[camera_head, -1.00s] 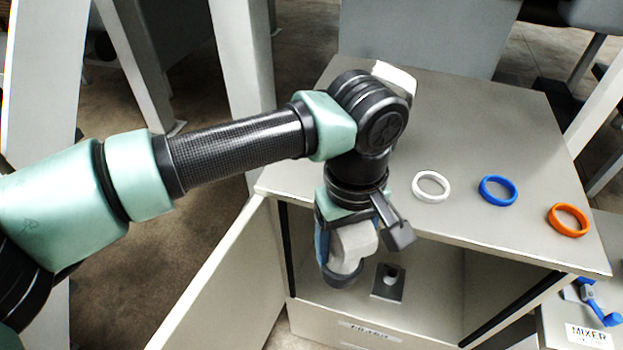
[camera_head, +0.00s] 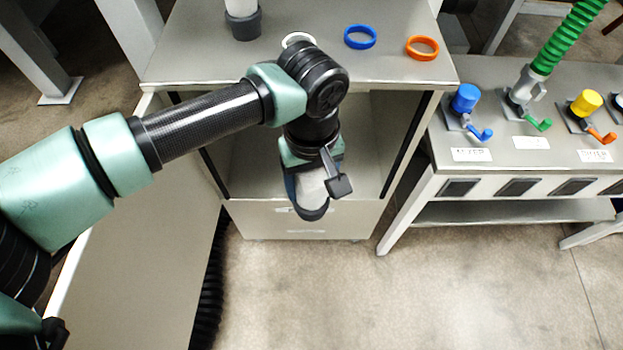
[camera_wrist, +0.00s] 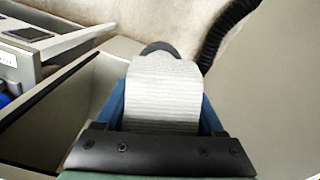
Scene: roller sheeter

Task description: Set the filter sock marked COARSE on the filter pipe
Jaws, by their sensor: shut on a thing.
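My gripper (camera_head: 308,190) is shut on a pale grey, cloth-like filter sock (camera_head: 312,186) with a dark rounded end pointing down. The sock also fills the middle of the wrist view (camera_wrist: 165,95), with its dark end (camera_wrist: 162,49) beyond it. No mark is readable on it, so I cannot tell whether it is COARSE. In the head view the gripper is in front of the open cabinet (camera_head: 250,217). No filter pipe is visible now; my arm and gripper cover part of the cabinet's inside.
On the cabinet top stand a white cylinder with a dark grey base (camera_head: 244,22), a white ring (camera_head: 298,39), a blue ring (camera_head: 360,37) and an orange ring (camera_head: 422,48). An open door (camera_head: 140,270) is at left. A bench with valves (camera_head: 510,150) is at right. A black hose (camera_head: 212,285) lies below.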

